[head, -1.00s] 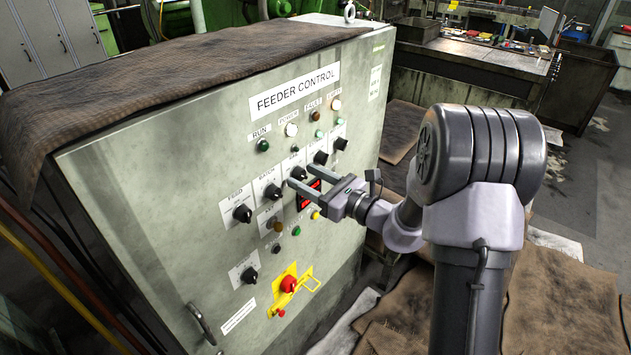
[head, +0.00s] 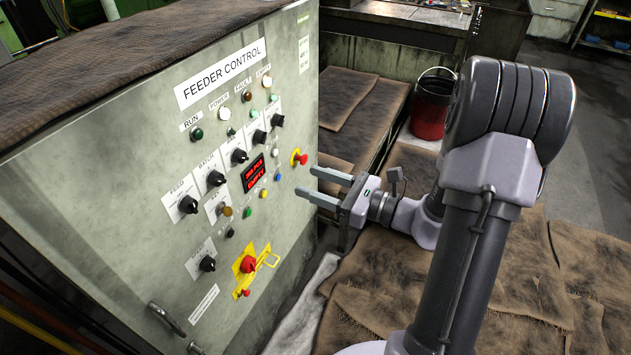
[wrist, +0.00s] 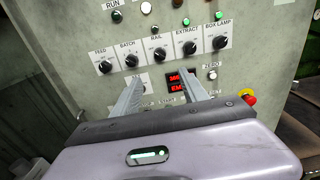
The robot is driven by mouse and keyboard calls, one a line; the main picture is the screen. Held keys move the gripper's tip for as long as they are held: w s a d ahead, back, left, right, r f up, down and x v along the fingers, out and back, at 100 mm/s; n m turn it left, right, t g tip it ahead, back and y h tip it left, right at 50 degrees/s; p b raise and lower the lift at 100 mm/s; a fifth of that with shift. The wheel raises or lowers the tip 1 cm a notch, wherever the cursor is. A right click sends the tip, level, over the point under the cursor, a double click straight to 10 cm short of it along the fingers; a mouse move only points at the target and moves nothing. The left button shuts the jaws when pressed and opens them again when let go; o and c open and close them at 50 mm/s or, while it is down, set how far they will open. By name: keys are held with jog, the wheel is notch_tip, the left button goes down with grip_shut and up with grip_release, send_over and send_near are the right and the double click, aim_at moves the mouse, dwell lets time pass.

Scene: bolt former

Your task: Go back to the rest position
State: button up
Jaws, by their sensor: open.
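My gripper (head: 314,185) is in front of the right part of the feeder control cabinet (head: 120,170) in the head view. Its two fingers are parallel, spread apart and empty, and they point left toward the panel. A gap shows between the fingertips and the panel face. In the wrist view my gripper (wrist: 162,88) also shows open, with the row of black knobs (wrist: 160,54) beyond the fingertips. The red display (head: 254,174) is lit on the panel, and the fingers partly cover it in the wrist view.
A red emergency button (head: 301,158) sits at the panel's right. A lower red button (head: 249,264) has a yellow guard. A red bucket (head: 430,103) stands behind my arm. Brown mats (head: 490,260) cover the floor around my arm. A workbench (head: 400,35) stands at the back.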

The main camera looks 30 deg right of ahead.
jog(key=s+a+r+n+g, duration=0.2)
jog(key=s+a+n+g, duration=0.45)
jog(key=a, duration=0.25)
jog(key=s+a+r+n+g, duration=0.1)
jog(key=s+a+n+g, duration=0.45)
jog(key=a+n, duration=0.3)
jog(key=s+d+r+n+t+h, duration=0.3)
jog(key=s+n+h, duration=0.4)
jog(key=n+h, duration=0.1)
jog(key=shift+s+d+r+n+h+b, duration=0.2)
jog(key=shift+r+n+h+b, duration=0.15)
jog(key=shift+n, duration=0.25)
jog(key=shift+a, duration=0.1)
